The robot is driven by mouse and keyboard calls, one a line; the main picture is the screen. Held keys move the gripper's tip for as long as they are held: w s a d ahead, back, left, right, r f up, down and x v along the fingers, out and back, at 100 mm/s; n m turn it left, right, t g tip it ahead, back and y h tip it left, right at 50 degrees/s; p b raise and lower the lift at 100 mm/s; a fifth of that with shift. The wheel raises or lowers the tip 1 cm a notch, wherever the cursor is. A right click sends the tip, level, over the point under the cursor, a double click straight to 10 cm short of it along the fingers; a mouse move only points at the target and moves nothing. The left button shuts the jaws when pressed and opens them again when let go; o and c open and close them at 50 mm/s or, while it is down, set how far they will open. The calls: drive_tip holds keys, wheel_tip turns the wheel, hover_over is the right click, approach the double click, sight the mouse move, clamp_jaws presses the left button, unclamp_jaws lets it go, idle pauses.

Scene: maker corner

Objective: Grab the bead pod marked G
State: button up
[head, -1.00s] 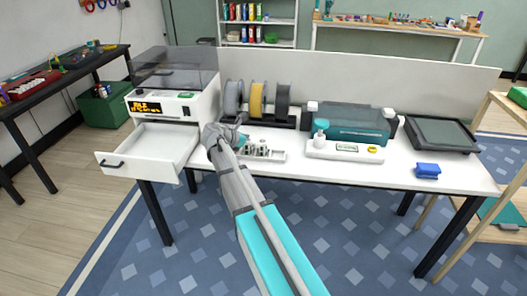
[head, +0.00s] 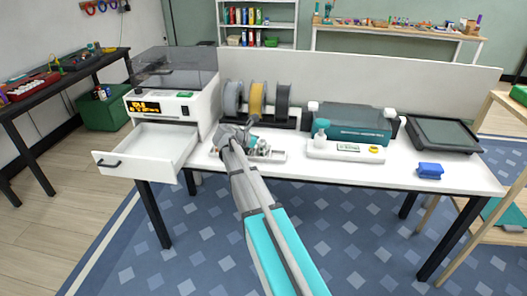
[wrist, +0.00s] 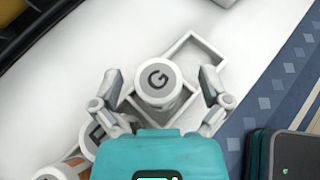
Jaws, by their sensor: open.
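The bead pod marked G (wrist: 157,84) is a white round pod with a grey lettered top, standing in a white rack (wrist: 222,52) in the wrist view. My gripper (wrist: 161,80) is open, with one finger on each side of the pod; I cannot tell whether they touch it. A second lettered pod (wrist: 97,138) is at the lower left, partly hidden by my gripper, and an orange-sided pod (wrist: 55,173) is at the picture's edge. In the head view my gripper (head: 240,128) is over the rack (head: 278,156) and hides part of it.
An open, empty drawer (head: 150,150) sticks out left of the rack. Filament spools (head: 257,98) stand behind it.

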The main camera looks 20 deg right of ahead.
idle(0.4)
drive_tip(key=c, duration=1.3)
drive_tip(key=shift+o, duration=0.2)
drive_tip(key=shift+r, duration=0.25)
drive_tip(key=shift+r+p, duration=0.75)
drive_tip(key=shift+p, duration=0.25)
drive_tip(key=s+a+r+p, duration=0.7)
drive_tip(key=s+r+p, duration=0.4)
drive_tip(key=s, duration=0.1)
drive_tip(key=shift+s, duration=0.1)
